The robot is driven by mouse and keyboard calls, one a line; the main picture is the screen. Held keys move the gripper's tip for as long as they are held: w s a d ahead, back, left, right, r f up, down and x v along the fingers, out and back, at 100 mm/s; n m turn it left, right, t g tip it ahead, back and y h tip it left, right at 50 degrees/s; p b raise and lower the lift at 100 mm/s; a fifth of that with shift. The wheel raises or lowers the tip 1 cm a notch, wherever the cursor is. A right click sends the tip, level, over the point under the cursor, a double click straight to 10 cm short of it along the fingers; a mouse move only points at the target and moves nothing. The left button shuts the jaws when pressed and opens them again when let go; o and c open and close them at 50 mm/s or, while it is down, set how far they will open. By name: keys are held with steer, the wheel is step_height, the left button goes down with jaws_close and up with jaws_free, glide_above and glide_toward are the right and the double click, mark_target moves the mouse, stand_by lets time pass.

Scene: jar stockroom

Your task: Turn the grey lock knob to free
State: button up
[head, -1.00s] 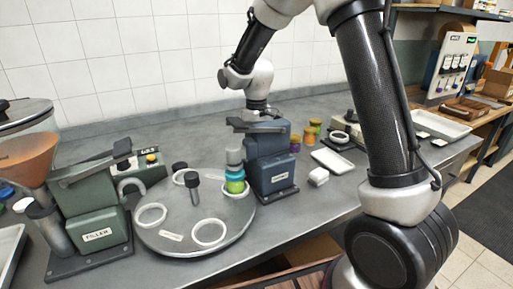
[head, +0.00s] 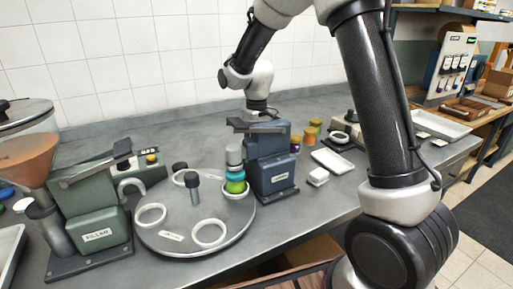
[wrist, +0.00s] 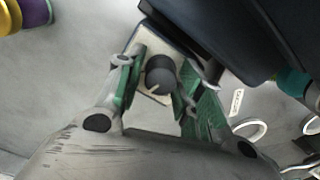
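The grey lock knob (wrist: 160,72) shows in the wrist view as a dark round knob with a pale pointer line on its near side. It sits on a pale square plate (wrist: 148,47) beside a dark blue machine body. My gripper (wrist: 161,78) is over it, with one green-padded finger on each side of the knob. The fingers look apart, with narrow gaps to the knob; contact is not clear. In the head view my wrist reaches down behind the blue machine (head: 272,172), which hides the knob and my fingertips.
A green filler (head: 95,205) is at left. Small jars (head: 309,135) and a white tray (head: 332,161) are at right.

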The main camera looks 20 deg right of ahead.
step_height(320, 180, up, 12)
stand_by(0.6)
step_height(320, 180, down, 4)
steer(key=n, duration=0.4)
steer(key=shift+s+d+f, duration=0.1)
steer(key=shift+f, duration=0.15)
steer(key=shift+n, duration=0.3)
step_height(320, 180, down, 8)
steer(key=shift+r, duration=0.2)
